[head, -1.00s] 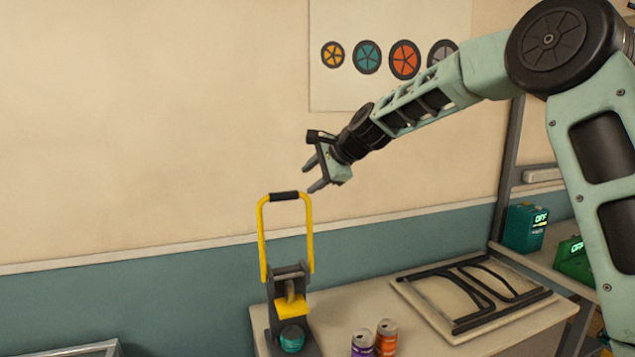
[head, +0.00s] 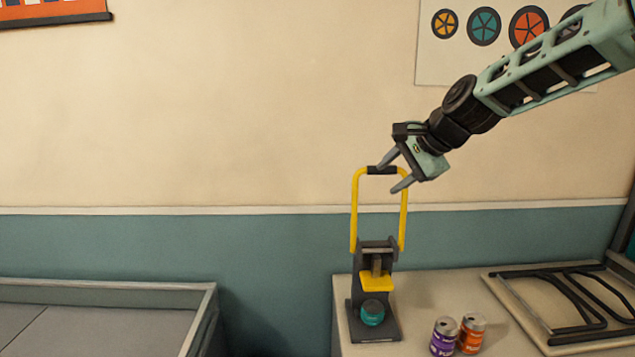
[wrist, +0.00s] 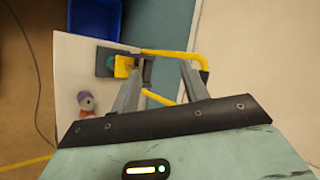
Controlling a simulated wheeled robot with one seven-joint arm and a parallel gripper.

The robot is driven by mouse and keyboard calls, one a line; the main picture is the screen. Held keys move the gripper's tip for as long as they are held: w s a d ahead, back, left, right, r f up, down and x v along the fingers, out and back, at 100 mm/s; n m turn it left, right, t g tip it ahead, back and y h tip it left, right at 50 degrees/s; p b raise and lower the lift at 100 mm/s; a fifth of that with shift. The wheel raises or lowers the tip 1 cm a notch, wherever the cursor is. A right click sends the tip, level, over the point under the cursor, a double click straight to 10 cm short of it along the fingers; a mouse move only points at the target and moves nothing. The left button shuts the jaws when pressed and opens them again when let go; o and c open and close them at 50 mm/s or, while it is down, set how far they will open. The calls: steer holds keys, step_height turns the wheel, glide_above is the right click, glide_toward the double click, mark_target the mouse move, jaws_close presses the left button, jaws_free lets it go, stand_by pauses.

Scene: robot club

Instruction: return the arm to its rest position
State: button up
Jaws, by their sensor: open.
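My gripper (head: 391,178) is open and empty, at the end of my raised arm. In the head view its two fingers show close to the black grip at the top of a yellow-handled can press (head: 403,212); I cannot tell whether they touch it. The press stands upright on a table, with a teal can (head: 372,313) at its base. In the wrist view the open fingers (wrist: 136,93) point down toward the press, whose yellow handle (wrist: 190,80) shows beside and behind the right finger.
A purple can (head: 444,337) and an orange can (head: 471,334) stand on the table (head: 425,290) right of the press. A board with black bars (head: 560,300) lies further right. A grey-walled bin or table (head: 200,310) is at lower left. A blue bin (wrist: 95,15) shows in the wrist view.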

steer(key=s+a+f+n+g+h+b, duration=0.15)
steer(key=s+a+f+n, duration=0.35)
steer(key=s, duration=0.6)
steer(key=s+a+f+n+g, duration=0.3)
steer(key=s+a+f+n, duration=0.15)
steer(key=s, duration=0.65)
steer(key=s+d+f+n+h, duration=0.1)
steer(key=s+f+n, duration=0.1)
steer(key=s, duration=0.4)
steer(key=s+d+f+n+g+h, duration=0.1)
steer(key=s+d+f+n, duration=0.1)
steer(key=s+n, duration=0.2)
steer(key=s+d+f+n+g+h, duration=0.1)
steer(key=s+n, duration=0.3)
steer(key=s, duration=0.5)
steer(key=shift+d+f+b, duration=0.45)
steer(key=shift+d+f, duration=0.3)
steer(key=shift+f, duration=0.1)
